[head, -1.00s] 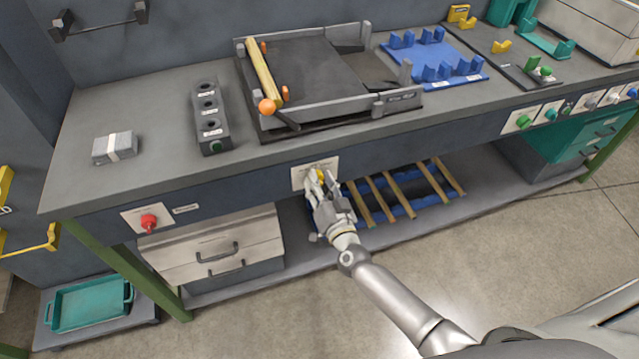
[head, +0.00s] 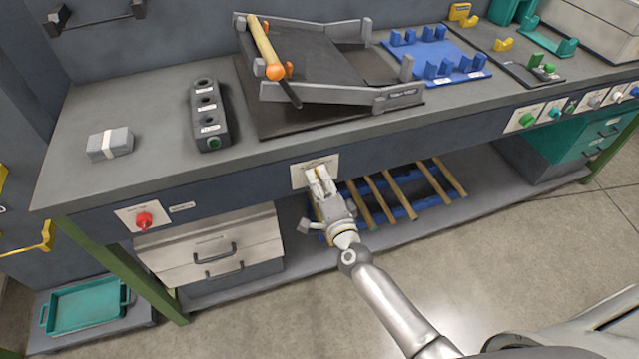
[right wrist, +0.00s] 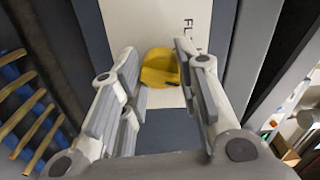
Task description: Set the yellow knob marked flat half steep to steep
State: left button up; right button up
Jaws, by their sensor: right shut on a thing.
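The yellow knob (right wrist: 160,68) shows in the right wrist view between the fingers of my right gripper, in front of a pale plate (right wrist: 198,30) with part of a printed word on it. In the head view the plate (head: 299,180) is on the bench's front edge, and my gripper hides the knob. My right gripper (head: 317,178) is shut on the knob. The knob's pointer setting cannot be read. Above it on the bench, a dark bed with grey rails (head: 340,92) is tilted, its left end raised. My left gripper is not in view.
A red knob (head: 144,221) is left on the bench front, and a green knob (head: 527,120) with others is at right. A slatted blue rack (head: 400,211) stands on the lower shelf behind my gripper. The front floor is clear.

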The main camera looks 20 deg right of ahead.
jog(key=m+b, duration=0.1)
jog(key=m, duration=0.4)
jog(key=shift+m, duration=0.3)
dwell(0.4)
jog(key=o, duration=1)
jog(key=shift+o, duration=0.2)
jog(key=shift+s, duration=0.15)
jog(key=s, duration=1.1)
jog(key=shift+s+d, duration=0.2)
jog(key=shift+s, duration=0.2)
